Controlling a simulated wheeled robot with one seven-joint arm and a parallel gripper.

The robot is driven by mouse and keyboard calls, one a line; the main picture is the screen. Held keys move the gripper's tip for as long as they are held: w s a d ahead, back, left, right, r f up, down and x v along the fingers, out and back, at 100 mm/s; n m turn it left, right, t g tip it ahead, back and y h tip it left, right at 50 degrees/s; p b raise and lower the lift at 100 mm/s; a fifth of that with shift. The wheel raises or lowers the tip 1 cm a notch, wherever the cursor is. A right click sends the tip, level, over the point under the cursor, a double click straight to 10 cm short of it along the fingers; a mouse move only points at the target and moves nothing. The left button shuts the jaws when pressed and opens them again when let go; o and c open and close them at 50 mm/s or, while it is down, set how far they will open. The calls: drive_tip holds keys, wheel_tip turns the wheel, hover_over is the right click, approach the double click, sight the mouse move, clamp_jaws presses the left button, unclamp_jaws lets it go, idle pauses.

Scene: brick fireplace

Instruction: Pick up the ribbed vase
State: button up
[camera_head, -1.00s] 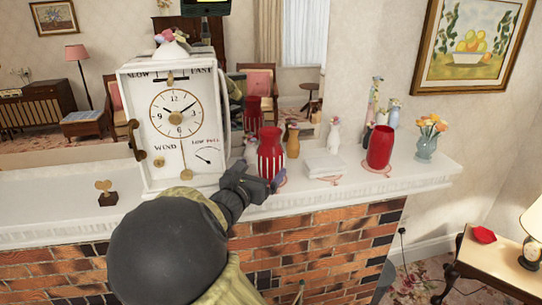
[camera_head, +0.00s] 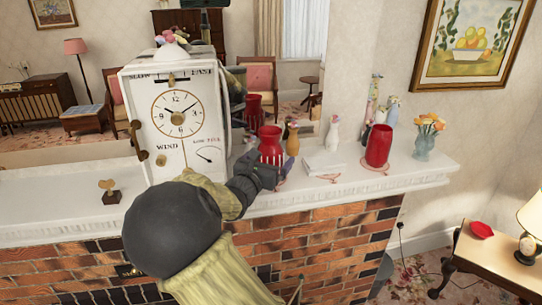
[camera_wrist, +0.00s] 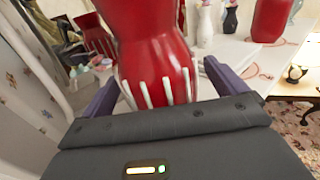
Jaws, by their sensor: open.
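The ribbed vase, red with white vertical ribs on its lower part (camera_head: 270,146), stands upright on the white mantel, just right of the clock. In the wrist view the ribbed vase (camera_wrist: 155,60) fills the upper middle, between the two purple fingers. My gripper (camera_head: 266,178) is at the vase's lower front, low over the mantel. My gripper also shows in the wrist view (camera_wrist: 160,85), open, with one finger on each side of the vase. I cannot tell whether either finger touches it. The vase's base is hidden behind my gripper.
The white clock (camera_head: 177,125) stands close on the left. A small brown bottle (camera_head: 292,140), a stack of white books (camera_head: 325,163), a plain red vase (camera_head: 379,146) and a flower vase (camera_head: 426,138) stand to the right. A mirror is behind the mantel (camera_head: 410,172).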

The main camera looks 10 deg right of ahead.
sight(269, 131)
drive_tip(key=shift+c, duration=0.3)
drive_tip(key=c, duration=1.3)
drive_tip(key=shift+r, duration=0.1)
wheel_tip(269, 131, up, 10)
drive_tip(key=shift+f+b, duration=0.1)
drive_tip(key=shift+b, duration=0.5)
